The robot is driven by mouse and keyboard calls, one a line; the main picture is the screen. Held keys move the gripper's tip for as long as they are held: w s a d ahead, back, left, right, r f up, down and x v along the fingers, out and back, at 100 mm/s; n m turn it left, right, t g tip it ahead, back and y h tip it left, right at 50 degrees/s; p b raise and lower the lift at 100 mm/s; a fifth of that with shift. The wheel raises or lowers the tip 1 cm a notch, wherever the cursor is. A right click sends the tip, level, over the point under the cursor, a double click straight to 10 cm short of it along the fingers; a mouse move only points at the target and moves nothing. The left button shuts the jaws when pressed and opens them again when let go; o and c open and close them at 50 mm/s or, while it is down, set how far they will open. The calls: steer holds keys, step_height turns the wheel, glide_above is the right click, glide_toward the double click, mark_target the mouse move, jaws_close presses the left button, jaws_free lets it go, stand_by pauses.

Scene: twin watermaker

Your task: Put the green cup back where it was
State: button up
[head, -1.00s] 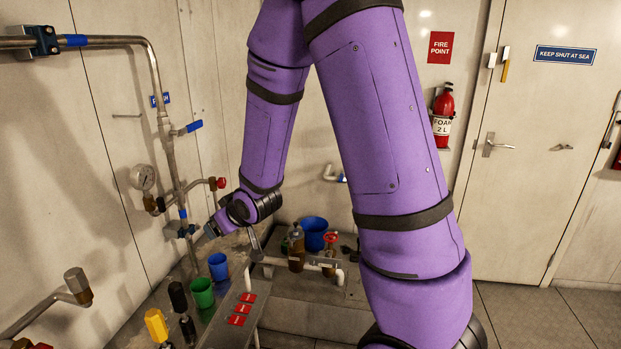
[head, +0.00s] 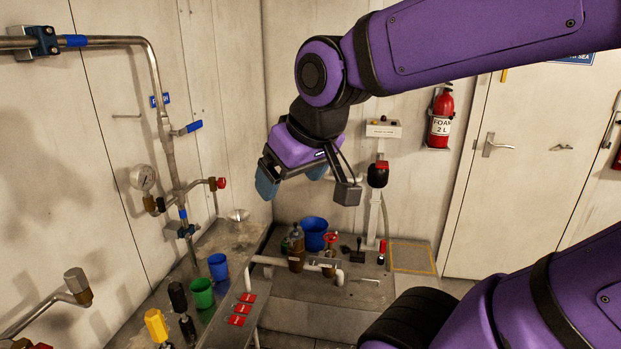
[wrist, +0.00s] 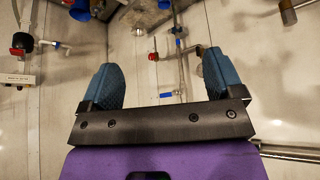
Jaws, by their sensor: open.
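The green cup (head: 202,293) stands upright on the grey bench (head: 196,268) at the lower left in the head view. A blue cup (head: 218,267) stands just behind it. My gripper (head: 292,184) is in the air, above and to the right of both cups, well apart from them. Its blue fingers are spread, and nothing shows between them in the wrist view (wrist: 158,85). The green cup cannot be made out in the wrist view.
Black-handled and yellow-handled tools (head: 156,325) stand in front of the green cup. Red tags (head: 240,309) lie to its right. Pipes and a gauge (head: 143,177) line the left wall. A blue bucket (head: 314,233) and brown bottle (head: 296,250) stand behind right.

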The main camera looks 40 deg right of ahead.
steer(key=shift+g, duration=0.3)
steer(key=s, duration=0.2)
steer(key=s+r, duration=0.1)
steer(key=s, duration=0.1)
steer(key=shift+s+a, duration=0.15)
steer(key=shift+s, duration=0.2)
